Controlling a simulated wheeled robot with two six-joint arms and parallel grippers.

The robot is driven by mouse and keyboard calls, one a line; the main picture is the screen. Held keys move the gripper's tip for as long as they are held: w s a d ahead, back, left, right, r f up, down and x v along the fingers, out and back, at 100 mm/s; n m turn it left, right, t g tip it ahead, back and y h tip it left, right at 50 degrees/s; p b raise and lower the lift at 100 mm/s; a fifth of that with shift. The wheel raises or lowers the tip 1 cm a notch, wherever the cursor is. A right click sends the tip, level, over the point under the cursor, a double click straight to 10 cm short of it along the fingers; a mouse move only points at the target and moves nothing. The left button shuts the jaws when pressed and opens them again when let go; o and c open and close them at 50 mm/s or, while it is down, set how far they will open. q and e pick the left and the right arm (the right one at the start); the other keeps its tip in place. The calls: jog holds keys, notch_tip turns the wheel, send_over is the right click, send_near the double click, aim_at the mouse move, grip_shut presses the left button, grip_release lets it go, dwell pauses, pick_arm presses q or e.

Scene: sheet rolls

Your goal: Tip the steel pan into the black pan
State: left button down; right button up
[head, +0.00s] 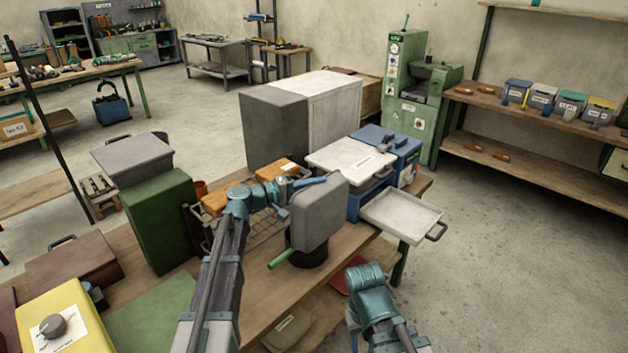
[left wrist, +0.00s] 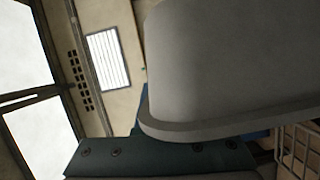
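The steel pan (head: 318,213) is a grey, rounded, box-like pan with a blue handle (head: 311,182). It is tilted steeply, nearly on edge, above the black pan (head: 308,257). The black pan stands on the table near its front edge, with a green handle (head: 280,260); its inside is hidden by the steel pan. My left gripper (head: 289,190) is at the steel pan's handle and appears shut on it. In the left wrist view the steel pan (left wrist: 230,65) fills the upper right. My right gripper is out of view; only my right arm shows.
A wire rack (head: 262,230) stands just left of the pans. A green box (head: 160,222) is further left. Right of them are a white-lidded blue box (head: 350,158) and a pale tray (head: 403,215) overhanging the table edge. Bare wood (head: 262,290) lies in front.

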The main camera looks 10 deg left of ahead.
pick_arm(q)
jog(key=s+d+f+m+y+p, duration=0.2)
jog(key=s+d+f+m+y, duration=0.1)
jog(key=s+d+m, duration=0.6)
jog(key=s+d+f+m+t+y+b, duration=0.2)
jog(key=d+f+m+y+b, duration=0.1)
jog(key=d+f+b, duration=0.3)
jog(key=shift+f+m+y+b, duration=0.4)
jog(key=shift+f+m+b, duration=0.3)
jog(key=shift+f+b, duration=0.65)
jog(key=shift+f, duration=0.2)
